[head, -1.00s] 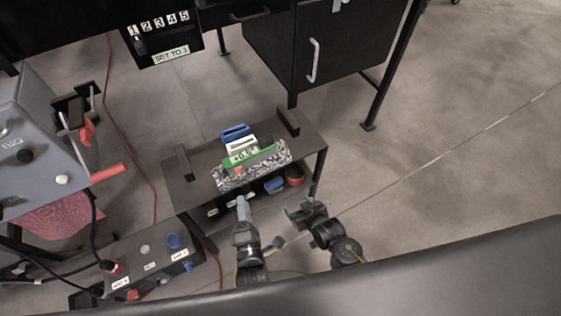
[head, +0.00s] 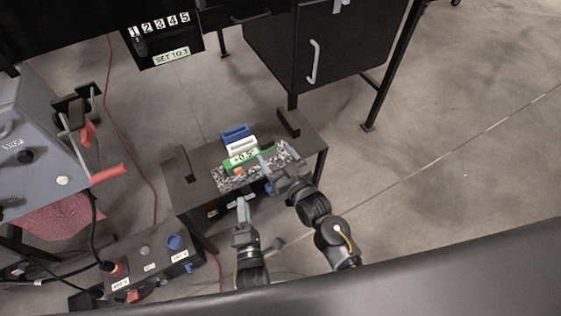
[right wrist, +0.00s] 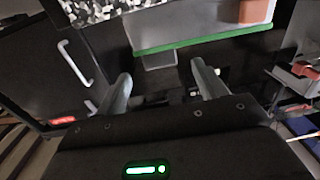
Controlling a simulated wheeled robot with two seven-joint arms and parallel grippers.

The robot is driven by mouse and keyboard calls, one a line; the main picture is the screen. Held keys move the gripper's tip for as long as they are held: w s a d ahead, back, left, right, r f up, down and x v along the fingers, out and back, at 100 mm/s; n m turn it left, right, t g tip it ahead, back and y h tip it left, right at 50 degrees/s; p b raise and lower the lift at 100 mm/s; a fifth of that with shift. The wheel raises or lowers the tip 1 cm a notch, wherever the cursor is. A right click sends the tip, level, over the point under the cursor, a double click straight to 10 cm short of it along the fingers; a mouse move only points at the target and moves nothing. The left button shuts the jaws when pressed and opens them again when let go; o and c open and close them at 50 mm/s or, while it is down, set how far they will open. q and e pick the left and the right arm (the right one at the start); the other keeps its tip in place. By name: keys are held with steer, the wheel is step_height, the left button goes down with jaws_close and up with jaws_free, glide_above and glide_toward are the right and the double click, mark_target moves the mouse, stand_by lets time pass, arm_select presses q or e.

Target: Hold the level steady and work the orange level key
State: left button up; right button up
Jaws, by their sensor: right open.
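The level (head: 236,162) is a green body with a display reading about +0.5. It sits at a speckled grey block (head: 228,182) on the small dark table. An orange key (head: 238,171) shows on its near side; an orange block, likely the same key, shows at the top of the right wrist view (right wrist: 255,11). My right gripper (head: 268,165) is open over the right part of the level and hides some of it; I cannot tell whether it touches. Its fingers (right wrist: 162,82) stand apart. My left gripper (head: 243,203) is just in front of the block, fingers narrow, jaw gap unclear.
The dark table (head: 195,200) has upright posts at left and right. Blue and white pieces (head: 236,138) stand behind the level. A grey console (head: 35,140) with red handles is at left, and a control box (head: 150,265) at lower left. Open floor lies to the right.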

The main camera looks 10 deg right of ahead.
mark_target(268, 146)
steer(key=x, duration=0.8)
steer(key=shift+c, duration=0.4)
steer(key=c, duration=1.2)
steer(key=shift+o, duration=0.2)
steer(key=shift+f, duration=0.2)
arm_select(q)
jaws_close()
arm_select(e)
steer(key=shift+s+f, duration=0.1)
steer(key=shift+f, duration=0.05)
stand_by(1.1)
